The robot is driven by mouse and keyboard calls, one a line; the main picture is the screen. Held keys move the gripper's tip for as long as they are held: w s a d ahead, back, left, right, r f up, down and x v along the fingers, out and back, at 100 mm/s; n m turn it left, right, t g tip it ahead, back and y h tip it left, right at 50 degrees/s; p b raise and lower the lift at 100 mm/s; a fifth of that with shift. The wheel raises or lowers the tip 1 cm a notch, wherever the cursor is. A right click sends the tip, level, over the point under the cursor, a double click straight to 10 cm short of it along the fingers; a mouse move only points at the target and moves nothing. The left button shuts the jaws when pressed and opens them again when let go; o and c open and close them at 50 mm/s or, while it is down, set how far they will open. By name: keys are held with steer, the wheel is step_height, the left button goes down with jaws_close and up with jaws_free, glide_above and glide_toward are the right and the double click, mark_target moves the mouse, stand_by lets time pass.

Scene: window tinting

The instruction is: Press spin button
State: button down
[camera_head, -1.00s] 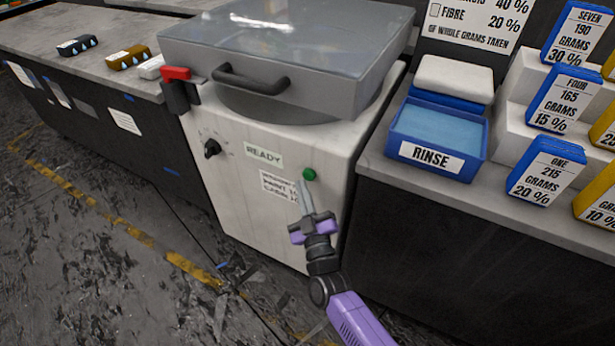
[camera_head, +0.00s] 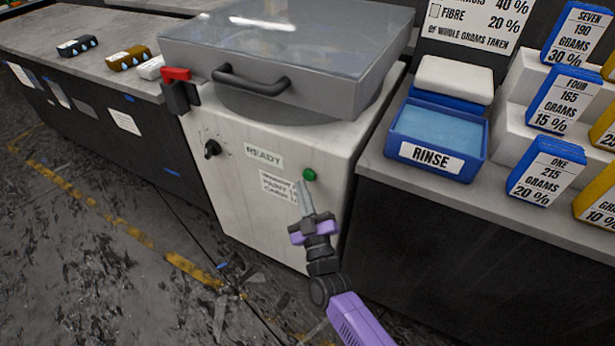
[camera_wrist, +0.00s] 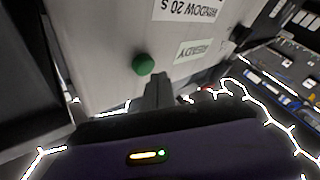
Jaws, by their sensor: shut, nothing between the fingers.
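The green button (camera_head: 309,175) is on the front of the white machine (camera_head: 235,200), right of the READY label (camera_head: 263,157). In the wrist view the button (camera_wrist: 142,64) stands just beyond my fingertips, a little to their left. My gripper (camera_head: 303,187) is shut and empty, its fingers pointing up toward the button. The fingertips are close below and left of the button in the head view. I cannot tell whether they touch it. My shut fingers also show in the wrist view (camera_wrist: 157,88).
The machine's grey lid (camera_head: 290,45) with a dark handle (camera_head: 250,82) is down. A red latch (camera_head: 176,74) is at its left edge. A blue RINSE tray (camera_head: 470,140) stands on the right counter. The floor in front is open, with scraps.

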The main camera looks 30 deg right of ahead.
steer(key=shift+w+d, duration=0.1)
steer(key=shift+d, duration=0.05)
stand_by(0.7)
steer(key=shift+w+d, duration=0.15)
steer(key=shift+d, duration=0.05)
steer(key=shift+w+d+b, duration=0.35)
steer(key=shift+d+b, duration=0.1)
steer(key=shift+b, duration=0.05)
stand_by(0.9)
steer(key=shift+s+a, duration=0.1)
steer(key=shift+a, duration=0.05)
steer(key=shift+s+a+p, duration=0.45)
steer(key=shift+s+a, duration=0.05)
steer(key=shift+a, duration=0.15)
steer(key=s+a+p, duration=0.1)
steer(key=a, duration=0.1)
steer(key=s+a+p, duration=0.1)
steer(key=s+a, duration=0.1)
stand_by(0.7)
